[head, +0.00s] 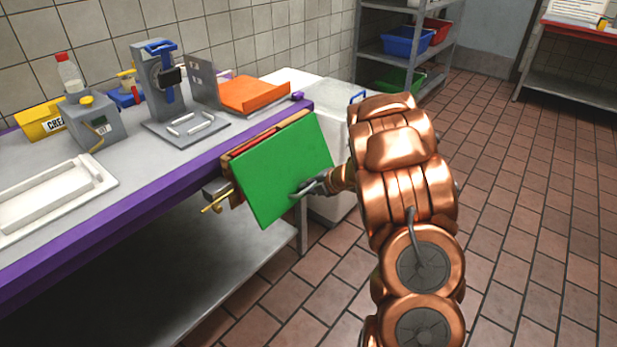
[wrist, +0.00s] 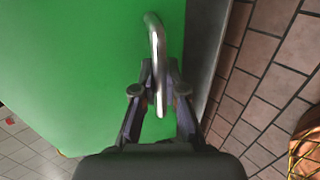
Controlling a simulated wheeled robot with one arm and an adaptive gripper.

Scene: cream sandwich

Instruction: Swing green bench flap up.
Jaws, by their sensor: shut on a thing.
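The green bench flap (head: 278,167) hangs tilted at the front edge of the bench, below the bench top. Its green face also fills the left of the wrist view (wrist: 70,70). A silver bar handle (wrist: 155,45) is fixed near the flap's edge. My gripper (wrist: 158,95) has its two fingers on either side of the handle's end and is shut on it. In the head view my gripper (head: 305,187) is at the lower right part of the flap, and the fingertips are small there.
The bench (head: 150,200) has a purple front edge. On it stand a grey dispensing machine (head: 158,85), an orange tray (head: 254,95), a white tray (head: 50,198) and a yellow box (head: 40,120). A yellow-tipped rod (head: 217,203) sticks out left of the flap. Tiled floor lies open to the right.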

